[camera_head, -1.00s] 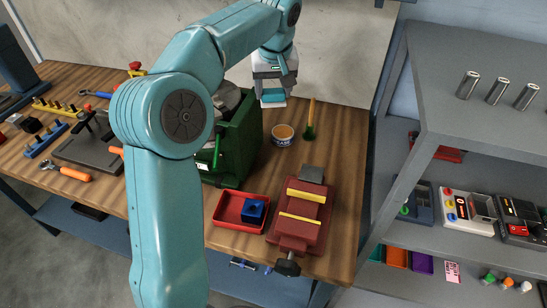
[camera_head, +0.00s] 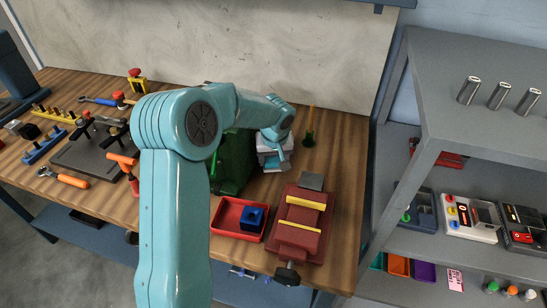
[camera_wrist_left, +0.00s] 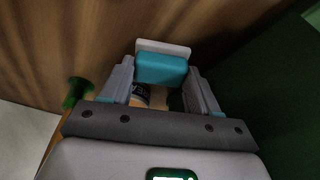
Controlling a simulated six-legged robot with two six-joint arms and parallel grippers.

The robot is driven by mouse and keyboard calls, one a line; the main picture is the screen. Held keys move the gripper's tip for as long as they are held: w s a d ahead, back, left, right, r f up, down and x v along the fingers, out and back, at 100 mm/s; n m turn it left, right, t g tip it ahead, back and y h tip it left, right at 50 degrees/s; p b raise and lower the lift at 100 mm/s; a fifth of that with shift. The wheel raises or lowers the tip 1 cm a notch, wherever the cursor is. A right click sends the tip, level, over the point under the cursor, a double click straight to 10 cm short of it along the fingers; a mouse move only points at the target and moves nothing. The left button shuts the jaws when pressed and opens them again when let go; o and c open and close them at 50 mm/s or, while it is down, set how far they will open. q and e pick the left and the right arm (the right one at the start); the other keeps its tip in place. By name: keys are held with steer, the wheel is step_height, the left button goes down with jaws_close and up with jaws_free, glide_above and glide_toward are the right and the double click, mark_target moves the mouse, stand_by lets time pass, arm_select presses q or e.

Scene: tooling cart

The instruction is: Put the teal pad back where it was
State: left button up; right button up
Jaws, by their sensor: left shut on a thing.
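The teal pad (camera_wrist_left: 161,69) sits between the fingers of my left gripper (camera_wrist_left: 160,84) in the left wrist view, with a white layer along its far side. In the head view my left gripper (camera_head: 275,163) is low over the back right of the wooden bench, just right of the green machine (camera_head: 232,160). The gripper is shut on the pad. My wrist mostly hides the pad in the head view, and I cannot tell whether it touches anything below. My right gripper is out of view.
A red tray (camera_head: 228,217) with a blue block (camera_head: 253,217) and a red vise (camera_head: 300,222) are nearer the front.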

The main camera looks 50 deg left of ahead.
arm_select(q)
steer(key=shift+f, duration=0.25)
steer(key=shift+r, duration=0.15)
steer(key=shift+f+b, duration=0.25)
steer(key=shift+b, duration=0.05)
steer(key=o, duration=0.8)
steer(key=shift+s+r, duration=0.1)
steer(key=shift+r, duration=0.05)
steer(key=shift+r+p, duration=0.2)
steer(key=shift+p, duration=0.2)
steer(key=v, duration=1.1)
steer(key=shift+d+r+b, duration=0.1)
steer(key=shift+r+b, duration=0.25)
steer(key=shift+b, duration=0.05)
